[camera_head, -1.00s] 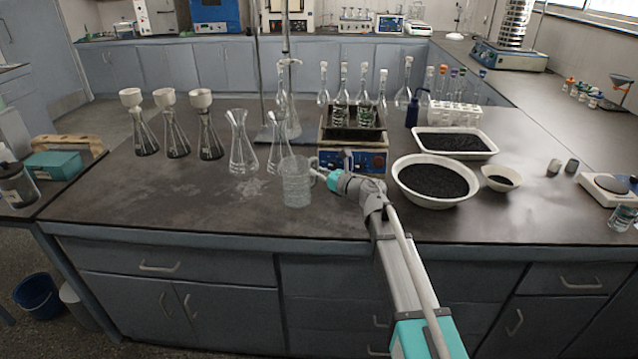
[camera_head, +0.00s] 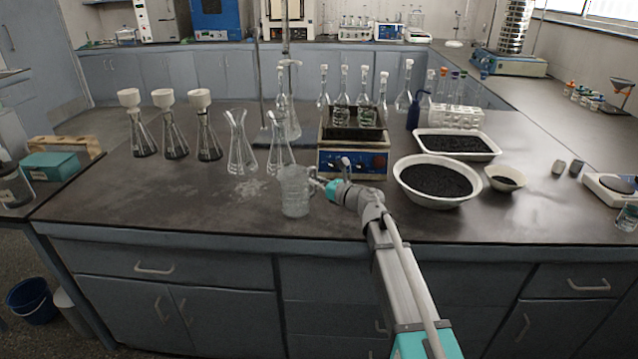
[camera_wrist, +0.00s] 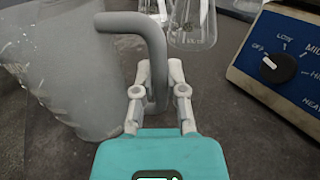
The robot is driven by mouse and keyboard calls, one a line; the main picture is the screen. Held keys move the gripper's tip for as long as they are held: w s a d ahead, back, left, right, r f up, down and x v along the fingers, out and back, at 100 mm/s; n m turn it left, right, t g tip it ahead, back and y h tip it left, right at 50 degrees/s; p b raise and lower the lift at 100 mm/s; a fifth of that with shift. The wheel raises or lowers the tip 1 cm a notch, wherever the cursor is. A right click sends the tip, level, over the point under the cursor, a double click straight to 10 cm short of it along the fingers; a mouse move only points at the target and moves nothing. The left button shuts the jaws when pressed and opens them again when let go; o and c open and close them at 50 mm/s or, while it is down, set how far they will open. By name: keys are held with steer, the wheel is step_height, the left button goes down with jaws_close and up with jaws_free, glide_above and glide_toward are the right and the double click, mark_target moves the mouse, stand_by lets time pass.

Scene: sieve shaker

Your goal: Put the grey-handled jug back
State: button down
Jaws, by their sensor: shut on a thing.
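The glass jug (camera_head: 295,192) is upright at the front middle of the bench in the head view. I cannot tell whether its base touches the bench top. My gripper (camera_head: 322,186) reaches the jug from the right. In the wrist view my gripper (camera_wrist: 158,88) is shut on the handle, with one finger on each side of it.
A heater with a dial (camera_head: 352,160) stands just behind and right of the jug. Conical flasks (camera_head: 240,150) stand behind and left. A white bowl of black grains (camera_head: 436,182) is to the right. The bench front left (camera_head: 170,205) is clear.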

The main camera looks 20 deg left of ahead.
steer(key=shift+f, duration=0.2)
steer(key=c, duration=0.7)
jaws_free()
steer(key=shift+r, duration=0.1)
steer(key=shift+r, duration=0.1)
steer(key=shift+d, duration=0.15)
steer(key=v, duration=1.1)
steer(key=shift+s+d, duration=0.2)
steer(key=shift+d, duration=0.1)
